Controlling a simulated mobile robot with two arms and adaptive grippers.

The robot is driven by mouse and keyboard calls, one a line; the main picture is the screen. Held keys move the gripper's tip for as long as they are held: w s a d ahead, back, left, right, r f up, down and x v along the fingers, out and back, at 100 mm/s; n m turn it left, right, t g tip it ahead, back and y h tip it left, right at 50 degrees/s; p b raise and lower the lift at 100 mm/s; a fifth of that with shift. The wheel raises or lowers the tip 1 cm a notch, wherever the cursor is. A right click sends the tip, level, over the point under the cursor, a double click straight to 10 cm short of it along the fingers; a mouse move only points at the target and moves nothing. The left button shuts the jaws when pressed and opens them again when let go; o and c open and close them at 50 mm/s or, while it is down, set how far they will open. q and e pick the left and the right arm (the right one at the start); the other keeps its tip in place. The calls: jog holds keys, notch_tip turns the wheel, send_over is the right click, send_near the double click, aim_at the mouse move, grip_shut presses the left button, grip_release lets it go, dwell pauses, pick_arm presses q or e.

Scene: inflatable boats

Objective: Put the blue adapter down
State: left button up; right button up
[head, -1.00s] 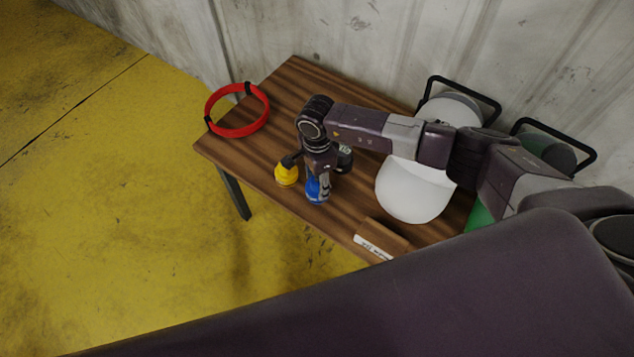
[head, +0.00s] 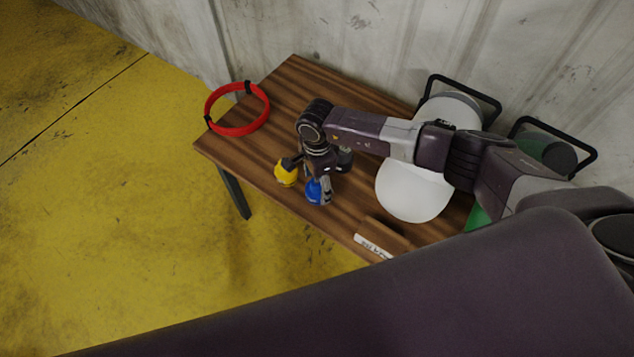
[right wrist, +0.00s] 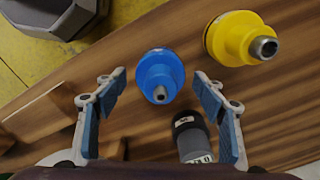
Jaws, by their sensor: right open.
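The blue adapter (right wrist: 160,77) stands on the wooden table (head: 270,98) near its front edge, and it also shows in the head view (head: 314,191). My right gripper (head: 322,190) is above it with its fingers pointing down. In the right wrist view the two blue-padded fingers of this gripper (right wrist: 163,105) are spread wide, with a gap on each side of the adapter. The gripper is open and holds nothing. My left gripper is not in view.
A yellow adapter (right wrist: 232,40) stands close beside the blue one. A dark cylinder (right wrist: 192,138) is close on the other side. A red ring (head: 238,128), a white rounded container (head: 408,190) and a small labelled wooden block (head: 386,236) are also on the table.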

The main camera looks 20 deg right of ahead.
notch_tip(320, 180, up, 12)
jog(key=shift+r+b, duration=0.15)
jog(key=shift+b, duration=0.65)
